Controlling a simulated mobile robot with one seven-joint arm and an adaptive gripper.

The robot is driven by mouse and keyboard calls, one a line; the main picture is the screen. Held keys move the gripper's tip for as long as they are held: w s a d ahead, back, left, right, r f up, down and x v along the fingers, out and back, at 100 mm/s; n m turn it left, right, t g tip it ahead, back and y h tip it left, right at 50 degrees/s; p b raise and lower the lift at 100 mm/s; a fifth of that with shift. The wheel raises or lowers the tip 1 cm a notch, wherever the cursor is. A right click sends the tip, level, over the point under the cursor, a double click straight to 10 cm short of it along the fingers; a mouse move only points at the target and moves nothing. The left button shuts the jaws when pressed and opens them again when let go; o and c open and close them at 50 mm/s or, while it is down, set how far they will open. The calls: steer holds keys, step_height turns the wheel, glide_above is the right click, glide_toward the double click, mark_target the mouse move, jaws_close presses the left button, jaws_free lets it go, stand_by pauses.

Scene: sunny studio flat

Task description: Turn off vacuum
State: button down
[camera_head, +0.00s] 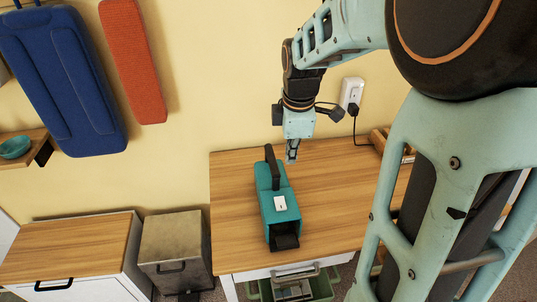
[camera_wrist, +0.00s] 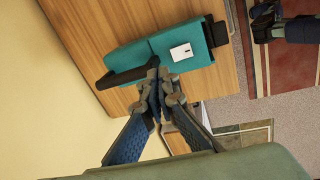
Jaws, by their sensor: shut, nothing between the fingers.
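A teal hand vacuum (camera_head: 270,210) with a black handle and a dark nozzle lies on the wooden table (camera_head: 235,200), its nozzle toward the table's front edge. A small white switch plate (camera_head: 280,203) sits on its top. In the wrist view the vacuum (camera_wrist: 150,58) and its switch plate (camera_wrist: 181,52) also show. My gripper (camera_head: 292,157) is shut and empty, above and to the right of the handle end in the head view. In the wrist view my gripper (camera_wrist: 153,72) overlaps the vacuum's lower edge near the handle; I cannot tell whether it touches.
A white wall socket (camera_head: 351,93) with a plugged-in black cord is behind the table. A wooden object (camera_head: 380,137) lies at the table's back right. A metal bin (camera_head: 174,245) and a wood-topped cabinet (camera_head: 70,250) stand to the left. The table left of the vacuum is clear.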

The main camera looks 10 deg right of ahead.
mark_target(281, 199)
steer(key=shift+s+a+f+n+g, duration=0.2)
steer(key=shift+s+a+n, duration=0.15)
steer(key=shift+s+a, duration=0.15)
steer(key=shift+s+a+f+n+g, duration=0.1)
steer(key=shift+s+a+n+g, duration=0.1)
steer(key=shift+s+a+n, duration=0.25)
steer(key=shift+w, duration=0.1)
steer(key=f, duration=0.4)
steer(key=w+f, duration=0.1)
steer(key=f, duration=0.8)
steer(key=shift+w+b, duration=0.3)
steer(key=shift+b, duration=0.05)
steer(key=shift+w+f, duration=0.1)
steer(key=shift+f, duration=0.35)
steer(key=shift+w+f, duration=0.15)
steer(key=shift+f, duration=0.2)
